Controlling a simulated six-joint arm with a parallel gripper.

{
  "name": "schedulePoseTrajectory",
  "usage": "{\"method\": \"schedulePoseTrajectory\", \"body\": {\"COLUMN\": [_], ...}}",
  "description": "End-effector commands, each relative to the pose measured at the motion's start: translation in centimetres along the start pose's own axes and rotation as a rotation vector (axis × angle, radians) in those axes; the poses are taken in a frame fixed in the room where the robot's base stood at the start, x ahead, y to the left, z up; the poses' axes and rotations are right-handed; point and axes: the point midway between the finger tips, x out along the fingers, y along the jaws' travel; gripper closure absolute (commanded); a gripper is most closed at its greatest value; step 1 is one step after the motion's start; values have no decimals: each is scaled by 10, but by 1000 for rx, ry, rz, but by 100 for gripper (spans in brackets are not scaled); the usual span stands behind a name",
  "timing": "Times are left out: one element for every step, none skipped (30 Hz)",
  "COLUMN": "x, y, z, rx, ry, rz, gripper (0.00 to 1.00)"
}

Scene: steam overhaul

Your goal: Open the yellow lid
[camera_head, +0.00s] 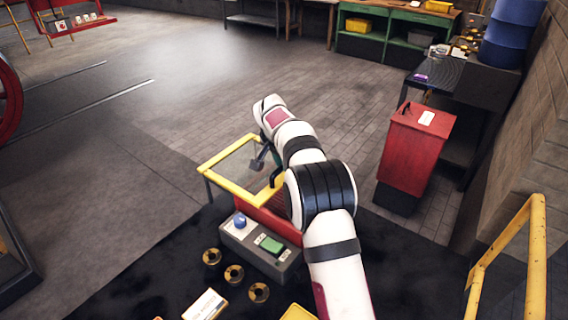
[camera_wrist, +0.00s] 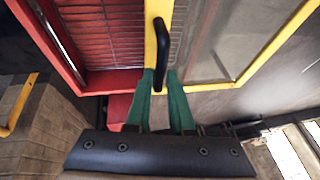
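The yellow lid (camera_head: 231,187) is a yellow frame around a clear pane. In the head view it reaches out to the left past the red box (camera_head: 268,222), so the box's grilled inside (camera_wrist: 105,35) shows in the wrist view. There the lid's pane (camera_wrist: 222,40) lies to the right of the grille. A black handle (camera_wrist: 161,45) stands on the lid's yellow bar. My gripper (camera_wrist: 161,76) has its green fingers on either side of the handle's near end, with little gap, and looks shut on it. In the head view my arm largely hides the gripper.
A grey control box (camera_head: 262,250) with a blue knob and a green button stands in front of the red box. Several brass rings lie near it. A red cabinet (camera_head: 414,155) and a yellow railing (camera_head: 537,255) are at the right. Floor left of the lid is clear.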

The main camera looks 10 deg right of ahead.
Motion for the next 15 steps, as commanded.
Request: {"method": "schedulePoseTrajectory", "body": {"x": [0, 0, 0, 0, 0, 0, 0, 0, 0, 0, 0, -1, -3, -6, -11], "y": [0, 0, 0, 0, 0, 0, 0, 0, 0, 0, 0, 0, 0, 0, 0], "z": [0, 0, 0, 0, 0, 0, 0, 0, 0, 0, 0, 0, 0, 0, 0], "rx": [0, 0, 0, 1, 1, 1, 1, 1, 1, 1, 1, 1, 1, 1, 1], "ry": [0, 0, 0, -1, -1, -1, -1, -1, -1, -1, -1, -1, -1, -1, -1], "rz": [0, 0, 0, 0, 0, 0, 0, 0, 0, 0, 0, 0, -1, -1, -1], "gripper": [68, 63, 56, 53, 53, 53, 53, 53, 53, 53, 53, 53, 53, 53, 53]}}
